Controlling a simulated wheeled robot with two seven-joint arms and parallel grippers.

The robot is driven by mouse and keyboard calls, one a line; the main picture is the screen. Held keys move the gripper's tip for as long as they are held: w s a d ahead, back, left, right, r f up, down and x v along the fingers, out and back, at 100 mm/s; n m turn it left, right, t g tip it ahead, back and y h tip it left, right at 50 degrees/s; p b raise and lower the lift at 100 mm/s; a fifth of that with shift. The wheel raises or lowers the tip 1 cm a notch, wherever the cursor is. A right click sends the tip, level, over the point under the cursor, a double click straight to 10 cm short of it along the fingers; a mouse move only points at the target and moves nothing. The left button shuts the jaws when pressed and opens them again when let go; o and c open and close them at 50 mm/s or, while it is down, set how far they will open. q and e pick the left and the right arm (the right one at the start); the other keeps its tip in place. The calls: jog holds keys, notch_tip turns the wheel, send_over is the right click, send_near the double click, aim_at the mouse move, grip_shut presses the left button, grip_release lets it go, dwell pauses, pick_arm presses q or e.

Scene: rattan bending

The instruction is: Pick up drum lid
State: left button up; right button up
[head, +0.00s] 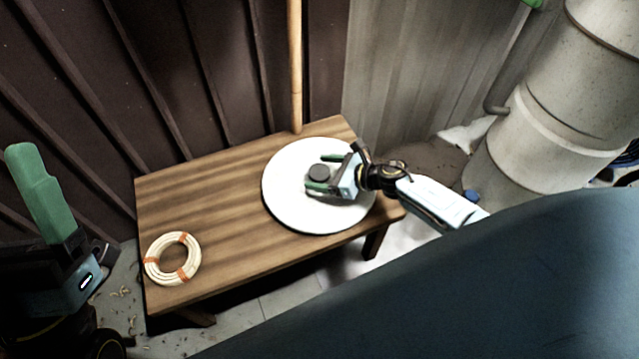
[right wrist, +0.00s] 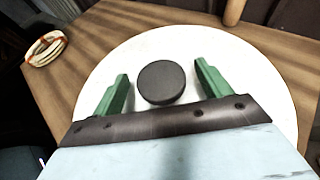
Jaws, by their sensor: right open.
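The drum lid (head: 295,205) is a round white disc with a dark round knob (head: 319,172) at its middle. It lies flat on the wooden bench. My right gripper (head: 322,172) is open over the lid, with its green fingers on either side of the knob. In the right wrist view the knob (right wrist: 161,82) sits between the two spread fingers, with gaps on both sides, and the lid (right wrist: 230,55) fills most of the picture. My left gripper (head: 35,190) is at the left edge, away from the bench; its green finger points up and its opening cannot be made out.
A coil of pale rattan (head: 172,259) with orange ties lies on the bench's (head: 215,215) left front. A large pale drum (head: 530,130) stands at the right. The bench's left half is mostly clear.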

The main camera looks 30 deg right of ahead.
jog(key=shift+w+a+f, duration=0.25)
jog(key=shift+w+a, duration=0.2)
jog(key=shift+w, duration=0.05)
jog(key=c, duration=1.5)
jog(key=shift+r, duration=0.1)
